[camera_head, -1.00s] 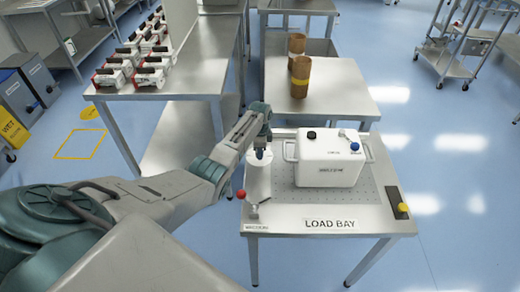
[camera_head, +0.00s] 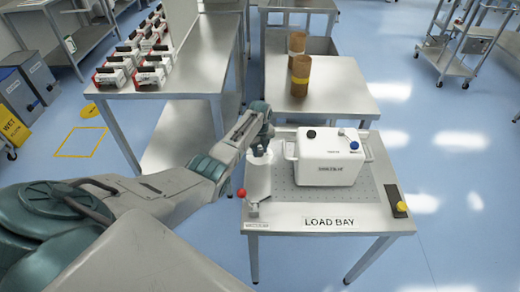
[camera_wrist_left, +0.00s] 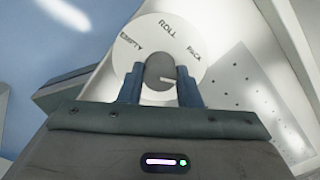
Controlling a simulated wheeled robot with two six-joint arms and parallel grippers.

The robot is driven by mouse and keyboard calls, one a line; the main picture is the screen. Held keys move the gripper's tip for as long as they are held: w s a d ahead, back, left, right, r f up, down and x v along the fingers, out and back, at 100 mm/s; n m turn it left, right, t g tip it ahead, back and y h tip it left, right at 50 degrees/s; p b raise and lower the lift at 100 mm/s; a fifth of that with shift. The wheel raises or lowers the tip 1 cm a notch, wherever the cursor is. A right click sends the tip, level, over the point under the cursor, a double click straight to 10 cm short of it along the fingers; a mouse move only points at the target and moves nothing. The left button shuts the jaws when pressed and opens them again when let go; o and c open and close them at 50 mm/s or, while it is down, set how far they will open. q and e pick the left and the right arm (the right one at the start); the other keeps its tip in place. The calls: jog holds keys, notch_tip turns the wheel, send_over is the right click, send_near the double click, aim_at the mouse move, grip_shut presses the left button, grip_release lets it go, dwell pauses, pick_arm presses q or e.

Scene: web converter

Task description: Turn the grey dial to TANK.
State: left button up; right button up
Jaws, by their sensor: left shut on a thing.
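The grey dial (camera_wrist_left: 158,68) sits at the centre of a white disc (camera_wrist_left: 134,32) in the left wrist view. The disc reads EMPTY, ROLL and PACK; its lower part is hidden behind my gripper, and I see no TANK label. A white pointer line on the dial points right, a little below PACK. My left gripper (camera_wrist_left: 161,88) is shut on the dial, one finger on each side. In the head view, my left gripper (camera_head: 261,150) is over the white cylinder (camera_head: 258,181) that carries the disc. My right gripper is not in view.
A white box (camera_head: 329,170) with handles and caps stands on the perforated load bay table (camera_head: 300,208), right of the cylinder. A red ball knob (camera_head: 241,193) is at the cylinder's near left. Two brown rolls (camera_head: 299,75) stand on the table behind.

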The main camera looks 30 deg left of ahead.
aim_at(260, 151)
pick_arm(q)
jog(key=m, duration=0.4)
jog(key=shift+r+m, duration=0.15)
jog(key=shift+m, duration=0.25)
jog(key=shift+a, duration=0.1)
dwell(0.3)
jog(key=o, duration=1)
jog(key=shift+c, duration=0.2)
notch_tip(260, 151, up, 11)
jog(key=b, duration=0.1)
jog(key=shift+b, duration=0.3)
jog(key=shift+s+f, duration=0.1)
jog(key=shift+f, duration=0.1)
